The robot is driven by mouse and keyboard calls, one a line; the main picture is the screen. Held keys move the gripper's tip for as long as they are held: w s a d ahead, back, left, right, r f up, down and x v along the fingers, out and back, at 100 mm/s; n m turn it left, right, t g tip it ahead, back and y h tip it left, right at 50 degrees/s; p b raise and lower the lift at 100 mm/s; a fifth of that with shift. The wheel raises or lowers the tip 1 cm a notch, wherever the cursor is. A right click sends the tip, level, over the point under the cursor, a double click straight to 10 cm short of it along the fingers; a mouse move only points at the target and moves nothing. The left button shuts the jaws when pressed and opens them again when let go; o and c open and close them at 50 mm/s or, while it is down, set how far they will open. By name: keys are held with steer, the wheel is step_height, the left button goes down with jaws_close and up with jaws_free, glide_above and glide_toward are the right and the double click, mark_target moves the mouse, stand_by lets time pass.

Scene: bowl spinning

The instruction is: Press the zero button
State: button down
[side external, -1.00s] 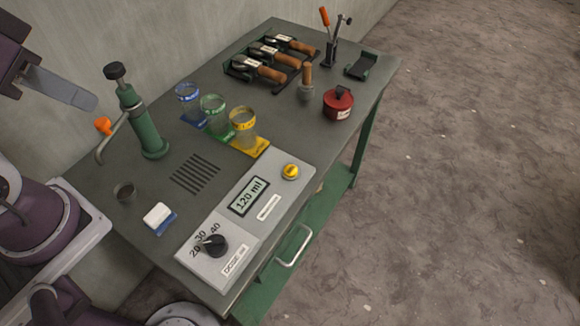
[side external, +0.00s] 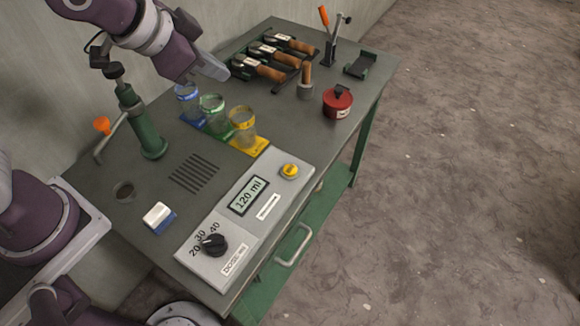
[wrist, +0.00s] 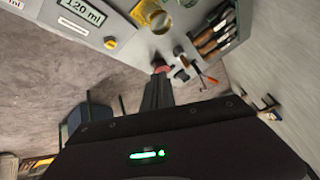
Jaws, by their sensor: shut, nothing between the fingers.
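The yellow round button (side external: 290,171) sits at the right end of the grey control panel (side external: 215,262); I take it as the zero button, but its label is too small to read. It also shows in the wrist view (wrist: 110,43). The display (side external: 248,196) beside it reads 120 ml. My gripper (side external: 222,74) is shut and empty, high above the back of the bench, up and left of the button and well apart from it. Its fingers also show in the wrist view (wrist: 158,82).
Blue, green and yellow ringed glasses (side external: 242,128) stand between my gripper and the panel. A green pump (side external: 145,125), brown-handled tools (side external: 272,62) and a red pot (side external: 337,102) stand around. A black dial (side external: 214,244) is at the panel's left end.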

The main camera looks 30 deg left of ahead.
steer(key=w+d+f+m, duration=0.4)
steer(key=d+f, duration=0.1)
steer(key=f, duration=0.1)
steer(key=m+h, duration=0.3)
steer(key=m, duration=0.1)
glide_above(286, 171)
step_height(286, 171, down, 6)
steer(key=shift+f+t, duration=0.2)
steer(key=shift+t, duration=0.1)
steer(key=shift+f, duration=4.4)
steer(key=shift+f, duration=0.4)
steer(key=shift+f, duration=0.45)
steer(key=shift+r, duration=0.85)
